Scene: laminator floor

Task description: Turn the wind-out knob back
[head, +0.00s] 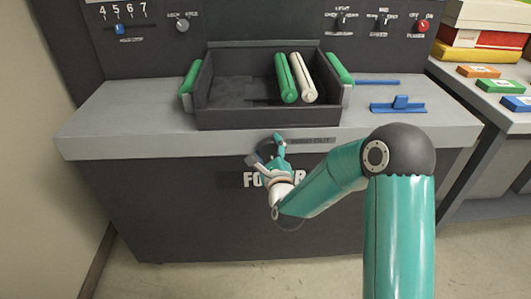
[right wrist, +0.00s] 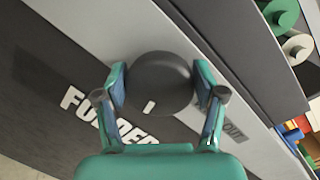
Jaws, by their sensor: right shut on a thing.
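The wind-out knob (right wrist: 153,78) is a dark round knob with a short white mark near its lower edge in the right wrist view. It sits on the light grey front edge of the machine, above the large white lettering. My right gripper (head: 265,150) is at this front edge in the head view, and its hand largely hides the knob there. In the right wrist view my right gripper (right wrist: 161,88) has one finger on each side of the knob and is shut on it. My left gripper is not in view.
A dark tray (head: 245,119) with green handles holds a green roll (head: 286,78) and a cream roll (head: 303,78) above the knob. A side table with coloured boxes (head: 480,55) stands far right.

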